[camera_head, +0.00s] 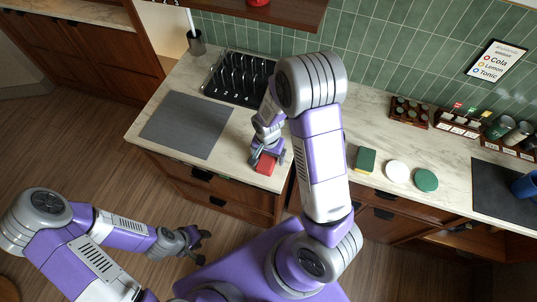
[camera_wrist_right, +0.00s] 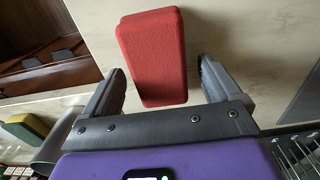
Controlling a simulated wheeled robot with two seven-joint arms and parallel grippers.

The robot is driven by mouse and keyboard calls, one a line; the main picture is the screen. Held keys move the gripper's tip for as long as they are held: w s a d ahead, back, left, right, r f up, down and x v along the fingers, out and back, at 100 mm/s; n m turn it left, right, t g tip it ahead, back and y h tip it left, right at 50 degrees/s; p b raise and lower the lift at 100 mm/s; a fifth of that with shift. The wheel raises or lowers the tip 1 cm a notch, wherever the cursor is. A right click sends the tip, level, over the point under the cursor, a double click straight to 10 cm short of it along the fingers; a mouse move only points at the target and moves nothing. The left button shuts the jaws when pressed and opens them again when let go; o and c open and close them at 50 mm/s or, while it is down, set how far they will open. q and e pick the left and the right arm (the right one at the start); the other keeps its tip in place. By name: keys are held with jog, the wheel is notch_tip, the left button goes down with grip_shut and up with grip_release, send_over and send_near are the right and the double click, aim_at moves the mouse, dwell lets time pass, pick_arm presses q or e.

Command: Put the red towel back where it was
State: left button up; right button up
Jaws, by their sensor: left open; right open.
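The red towel (camera_head: 265,167), a compact folded block, lies on the pale marble counter near its front edge, partly hidden by my right gripper in the head view. In the right wrist view the red towel (camera_wrist_right: 152,55) shows between and beyond the fingertips. My right gripper (camera_head: 267,158) is open just over it, with a gap on both sides of the towel in the wrist view (camera_wrist_right: 162,75). I cannot tell how deep the fingers reach. My left gripper (camera_head: 200,247) is open and empty, low over the floor in front of the cabinets.
A grey mat (camera_head: 187,124) and a dark rack (camera_head: 240,77) lie left of and behind the towel. A green-yellow sponge (camera_head: 365,160), a white disc (camera_head: 397,172) and a green disc (camera_head: 426,180) lie to the right. A wooden shelf (camera_head: 270,14) overhangs the back.

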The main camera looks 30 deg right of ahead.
aim_at(268, 156)
notch_tip(268, 156, up, 12)
jog(key=p, duration=0.1)
jog(key=shift+a, duration=0.1)
dwell(0.6)
